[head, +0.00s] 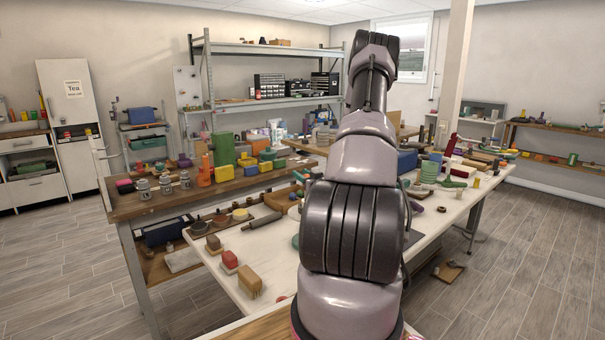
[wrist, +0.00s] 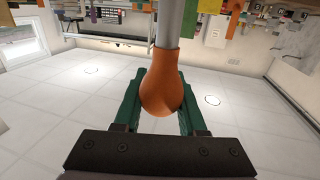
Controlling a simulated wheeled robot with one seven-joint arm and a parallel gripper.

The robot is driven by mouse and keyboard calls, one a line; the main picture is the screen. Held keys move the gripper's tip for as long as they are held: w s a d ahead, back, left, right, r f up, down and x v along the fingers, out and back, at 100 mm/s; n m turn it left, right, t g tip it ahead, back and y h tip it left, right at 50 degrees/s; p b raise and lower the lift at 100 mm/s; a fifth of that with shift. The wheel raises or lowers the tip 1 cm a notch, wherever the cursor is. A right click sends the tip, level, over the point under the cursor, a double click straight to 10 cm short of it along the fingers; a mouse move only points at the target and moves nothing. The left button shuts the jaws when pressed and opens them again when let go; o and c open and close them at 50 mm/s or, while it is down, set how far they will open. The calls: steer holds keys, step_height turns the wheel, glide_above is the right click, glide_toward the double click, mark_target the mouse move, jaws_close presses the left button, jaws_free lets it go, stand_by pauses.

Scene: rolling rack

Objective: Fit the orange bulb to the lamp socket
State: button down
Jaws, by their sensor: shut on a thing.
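The orange bulb (wrist: 160,90) is in the wrist view, its round end toward my palm and its narrower neck pointing away. My gripper (wrist: 160,84) is shut on it, with a green finger on each side of the round part. A grey cylinder (wrist: 167,22) runs on from the neck to the top edge of the wrist view. I cannot tell whether this is the bulb's own base or part of the lamp. I cannot make out the lamp socket in the head view, where my arm covers the middle and hides my gripper.
A long white table (head: 262,262) holds blocks, bowls and a roller (head: 261,222). A wooden bench (head: 150,207) with jars and coloured blocks stands at its left. A metal shelf rack (head: 262,48) stands behind.

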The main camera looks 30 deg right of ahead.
steer(key=shift+f, duration=0.15)
steer(key=shift+f, duration=0.25)
steer(key=shift+r, duration=0.1)
steer(key=shift+r, duration=1.05)
steer(key=shift+f, duration=0.2)
steer(key=shift+f, duration=0.95)
steer(key=shift+c, duration=2)
jaws_free()
steer(key=shift+f, duration=0.1)
